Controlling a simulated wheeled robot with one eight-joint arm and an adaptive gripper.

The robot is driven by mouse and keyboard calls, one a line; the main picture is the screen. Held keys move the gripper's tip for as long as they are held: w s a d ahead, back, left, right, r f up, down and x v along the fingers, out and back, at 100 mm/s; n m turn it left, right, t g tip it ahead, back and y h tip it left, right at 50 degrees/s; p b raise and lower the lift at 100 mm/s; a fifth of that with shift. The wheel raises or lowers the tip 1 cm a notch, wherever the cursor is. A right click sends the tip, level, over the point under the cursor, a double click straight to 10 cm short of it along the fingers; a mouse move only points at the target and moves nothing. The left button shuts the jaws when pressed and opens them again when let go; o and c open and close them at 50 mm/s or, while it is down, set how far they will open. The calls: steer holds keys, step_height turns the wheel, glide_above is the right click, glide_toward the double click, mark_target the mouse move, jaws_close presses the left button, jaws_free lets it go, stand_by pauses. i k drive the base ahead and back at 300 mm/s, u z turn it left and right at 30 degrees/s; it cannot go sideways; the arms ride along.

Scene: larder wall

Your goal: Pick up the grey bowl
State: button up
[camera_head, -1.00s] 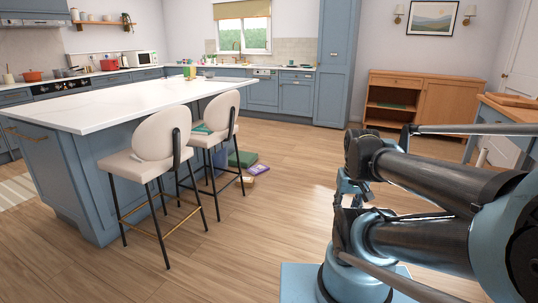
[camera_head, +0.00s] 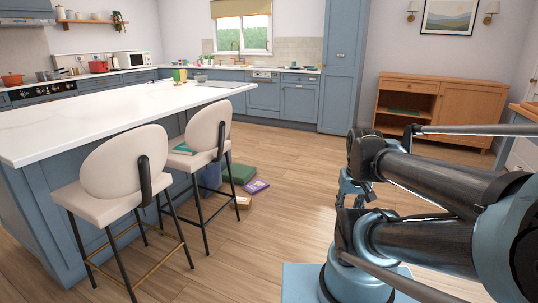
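A small grey bowl-like thing (camera_head: 201,78) stands at the far end of the white island top, close to a green and yellow item. It is too small to make out in detail. My arm is folded at the right of the picture. What looks like my gripper (camera_head: 350,188) hangs at its end, in front of the arm's base and far from the bowl. It is partly hidden by my own links, and its fingers cannot be made out.
The island (camera_head: 120,105) fills the left, with two cream stools (camera_head: 125,170) at its near side. A green box (camera_head: 240,174) and a purple box (camera_head: 256,186) lie on the floor beside them. A wooden sideboard (camera_head: 455,102) stands at the back right. The middle floor is clear.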

mark_target(202, 78)
steer(key=i, duration=9.15)
